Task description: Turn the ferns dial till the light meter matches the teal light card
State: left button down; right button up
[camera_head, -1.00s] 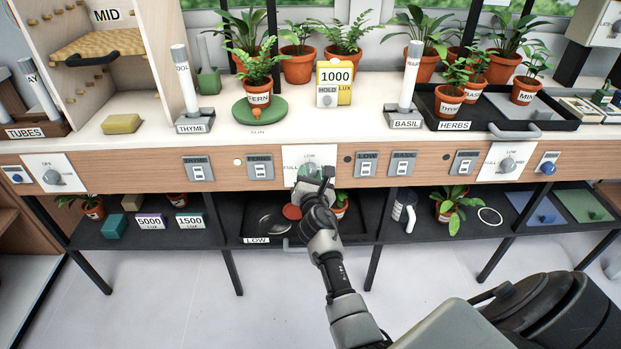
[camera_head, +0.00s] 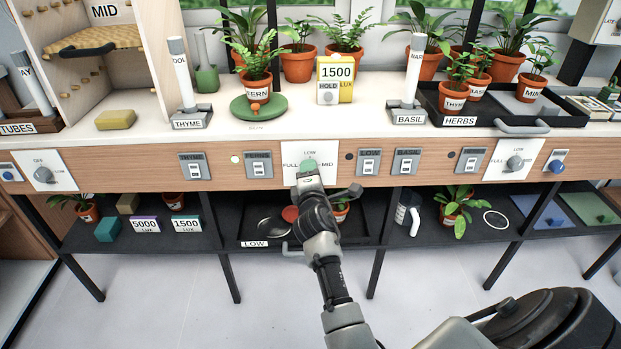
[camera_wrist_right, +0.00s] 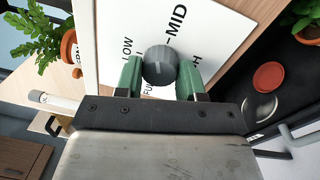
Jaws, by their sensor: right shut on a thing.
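The ferns dial is a grey knob (camera_wrist_right: 159,65) on a white plate (camera_head: 325,158) marked LOW, MID and FULL, in the front panel. In the head view my right gripper (camera_head: 308,166) covers the knob. In the right wrist view its green fingertips (camera_wrist_right: 160,78) are shut on both sides of the knob. The light meter (camera_head: 336,72) on the bench reads 1500 LUX. On the lower shelf a card (camera_head: 186,225) reads 1500 LUX; its top edge looks teal. A purple-edged card (camera_head: 145,225) beside it reads 5000 LUX. My left gripper is out of view.
The FERN pot (camera_head: 257,92) stands on a green saucer (camera_head: 276,107) left of the meter. Rocker switches (camera_head: 258,164) flank the dial. Below my gripper is a black LOW tray (camera_head: 271,243). A black HERBS tray (camera_head: 455,123) stands at the right.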

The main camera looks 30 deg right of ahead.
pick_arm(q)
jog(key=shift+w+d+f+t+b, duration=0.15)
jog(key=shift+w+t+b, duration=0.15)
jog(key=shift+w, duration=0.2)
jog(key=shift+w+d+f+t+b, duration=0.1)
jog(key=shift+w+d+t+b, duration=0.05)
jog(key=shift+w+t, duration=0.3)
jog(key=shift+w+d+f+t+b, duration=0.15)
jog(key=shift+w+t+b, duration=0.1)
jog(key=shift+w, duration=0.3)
pick_arm(e)
jog(key=shift+m+h, duration=0.3)
jog(key=shift+m, duration=2.2)
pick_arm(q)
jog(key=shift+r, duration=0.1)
pick_arm(e)
jog(key=o, duration=0.9)
jog(key=shift+f, duration=0.1)
